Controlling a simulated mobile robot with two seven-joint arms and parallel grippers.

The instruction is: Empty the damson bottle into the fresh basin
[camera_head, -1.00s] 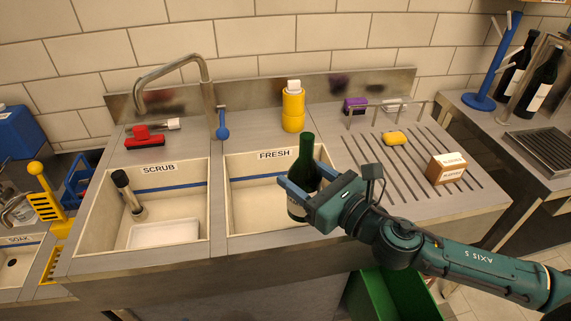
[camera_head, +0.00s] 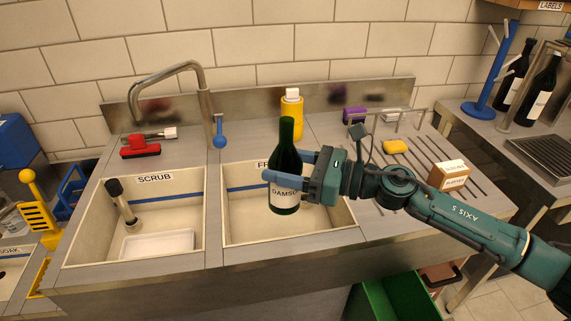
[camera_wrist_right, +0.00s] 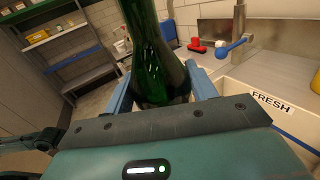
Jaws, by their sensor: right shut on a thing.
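The damson bottle (camera_head: 284,190) is dark green with a white label reading "DAMS…". My right gripper (camera_head: 288,170) is shut on it and holds it nearly upright above the fresh basin (camera_head: 240,228). In the right wrist view the bottle (camera_wrist_right: 160,60) stands between the blue fingers of the gripper (camera_wrist_right: 163,95). The bottle covers part of the basin's FRESH label, which shows clearly in the wrist view (camera_wrist_right: 271,103). What the bottle holds cannot be made out. My left gripper is not in view.
The scrub basin (camera_head: 85,235), left of the fresh one, holds a black-topped cylinder (camera_head: 122,203) and a white tray (camera_head: 158,244). A tap (camera_head: 205,105) stands behind. A yellow bottle (camera_head: 292,115) stands at the back ledge. A yellow sponge (camera_head: 395,146) and a box (camera_head: 447,175) sit on the ribbed drainer.

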